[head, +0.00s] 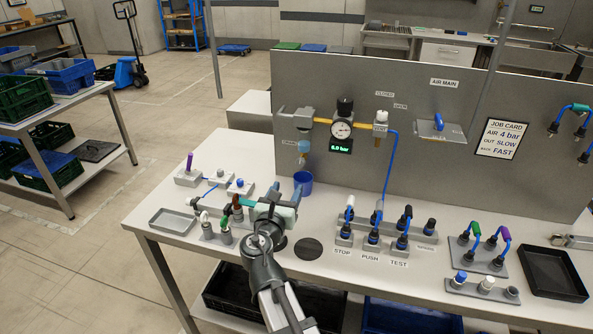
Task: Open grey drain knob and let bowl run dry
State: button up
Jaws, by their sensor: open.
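The liquid level in the bowl cannot be made out. A blue cup (303,181) stands on the bench below the bowl. My gripper (287,190) is open, its two bluish fingertips apart, in front of the cup and lower than the bowl. It appears empty and hides part of the bench.
A pressure gauge (341,129) with a green-lit display sits right of the bowl. Small fittings (208,226) crowd the bench left of my gripper, near a grey tray (172,221). Hose stations (372,238) stand to the right. A dark round pad (308,248) lies in front.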

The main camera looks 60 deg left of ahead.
aim_at(300, 164)
jog(key=x, duration=1.3)
jog(key=shift+w+a, duration=0.25)
jog(key=shift+c, duration=0.4)
grip_shut()
jog(key=shift+m, duration=1.5)
jog(key=shift+o, duration=0.4)
grip_release()
jog(key=v, duration=1.3)
jog(key=shift+s+d, duration=0.3)
